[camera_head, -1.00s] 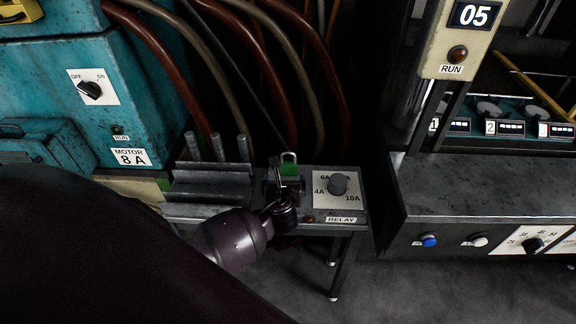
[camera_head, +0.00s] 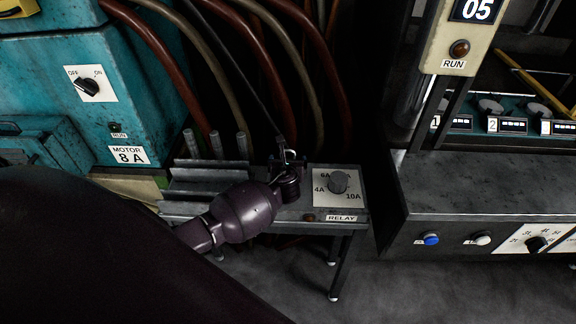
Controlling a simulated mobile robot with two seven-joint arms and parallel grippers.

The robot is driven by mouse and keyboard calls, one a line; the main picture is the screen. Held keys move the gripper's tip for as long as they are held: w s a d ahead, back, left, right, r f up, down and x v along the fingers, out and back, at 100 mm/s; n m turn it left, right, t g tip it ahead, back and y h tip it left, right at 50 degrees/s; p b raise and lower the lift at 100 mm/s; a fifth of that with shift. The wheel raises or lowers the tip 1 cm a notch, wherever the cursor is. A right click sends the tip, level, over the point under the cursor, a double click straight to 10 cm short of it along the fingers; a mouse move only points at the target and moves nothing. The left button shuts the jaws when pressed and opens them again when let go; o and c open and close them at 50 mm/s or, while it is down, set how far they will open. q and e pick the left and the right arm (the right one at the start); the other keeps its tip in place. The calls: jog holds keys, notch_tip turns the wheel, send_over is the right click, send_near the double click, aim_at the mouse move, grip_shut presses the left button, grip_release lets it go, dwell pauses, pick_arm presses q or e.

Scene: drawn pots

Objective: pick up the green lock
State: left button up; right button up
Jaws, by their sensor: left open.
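The green lock stands on the small grey relay stand (camera_head: 290,225). Only what looks like its pale metal shackle (camera_head: 290,153) shows; its green body is hidden behind my left gripper. My left gripper (camera_head: 284,161) is right at the lock, in front of it and overlapping it in the picture. Its jaws are open. I cannot tell whether the fingers are around the lock or touch it. My right gripper is not in view.
A relay dial (camera_head: 338,182) is just right of the lock. A grey slotted holder (camera_head: 205,172) with upright metal pegs is to its left. Hoses (camera_head: 275,70) hang behind. A teal motor cabinet (camera_head: 60,60) and a grey console (camera_head: 480,185) flank the stand.

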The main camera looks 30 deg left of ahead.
pick_arm(q)
jog(key=shift+w+a+f, duration=0.1)
jog(key=shift+w+a, duration=0.05)
jog(key=shift+w, duration=0.05)
jog(key=shift+c, duration=0.2)
jog(key=c, duration=1.1)
